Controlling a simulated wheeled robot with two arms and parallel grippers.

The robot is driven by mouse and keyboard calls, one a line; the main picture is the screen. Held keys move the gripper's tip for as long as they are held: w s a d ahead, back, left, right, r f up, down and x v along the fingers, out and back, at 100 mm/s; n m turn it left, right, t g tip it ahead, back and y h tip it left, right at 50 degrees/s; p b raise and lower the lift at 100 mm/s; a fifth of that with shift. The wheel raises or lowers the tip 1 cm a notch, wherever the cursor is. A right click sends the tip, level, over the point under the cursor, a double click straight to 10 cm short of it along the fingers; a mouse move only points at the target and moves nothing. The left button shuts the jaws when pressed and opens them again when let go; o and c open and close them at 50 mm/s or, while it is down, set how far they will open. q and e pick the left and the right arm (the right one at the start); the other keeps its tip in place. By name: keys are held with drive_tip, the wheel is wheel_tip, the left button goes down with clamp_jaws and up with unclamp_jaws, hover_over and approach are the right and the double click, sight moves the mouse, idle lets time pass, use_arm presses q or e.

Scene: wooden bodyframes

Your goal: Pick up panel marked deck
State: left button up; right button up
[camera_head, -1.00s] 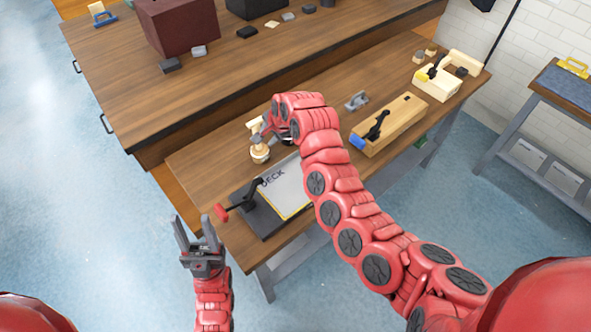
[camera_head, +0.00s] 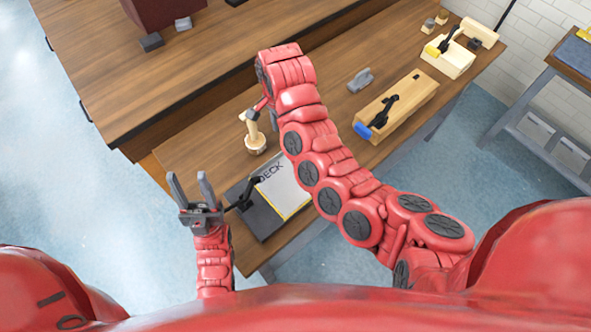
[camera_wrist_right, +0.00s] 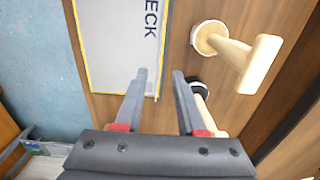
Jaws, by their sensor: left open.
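The panel marked DECK (camera_head: 287,183) is a grey-white sheet with yellow edges, lying on the near bench beside a dark plate with a black clamp (camera_head: 247,196). It also shows in the right wrist view (camera_wrist_right: 118,45), ahead and left of the fingers. My right gripper (camera_wrist_right: 162,72) is open and empty, with its left fingertip over the panel's lower right corner in that view. In the head view my right arm mostly hides it.
A wooden-handled tool (camera_head: 255,135) stands beside the panel, close to my right gripper; it also shows in the wrist view (camera_wrist_right: 235,55). A wooden block with a black clamp (camera_head: 398,105) and a pale fixture (camera_head: 447,58) are farther right. A grey piece (camera_head: 360,80) lies between.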

sight(282, 157)
wheel_tip(282, 157, down, 5)
drive_tip(key=p, duration=0.2)
drive_tip(key=shift+s+p, duration=0.1)
drive_tip(key=shift+p, duration=0.2)
drive_tip(key=shift+f, duration=0.15)
drive_tip(key=shift+s+f+p, duration=0.1)
drive_tip(key=shift+f+p, duration=0.2)
drive_tip(key=shift+p, duration=0.3)
drive_tip(key=shift+a+f+p, duration=0.1)
drive_tip(key=shift+f+p, duration=0.4)
drive_tip(key=shift+f, duration=0.3)
drive_tip(key=shift+a+f, duration=0.1)
drive_tip(key=shift+f, duration=1.15)
clamp_jaws()
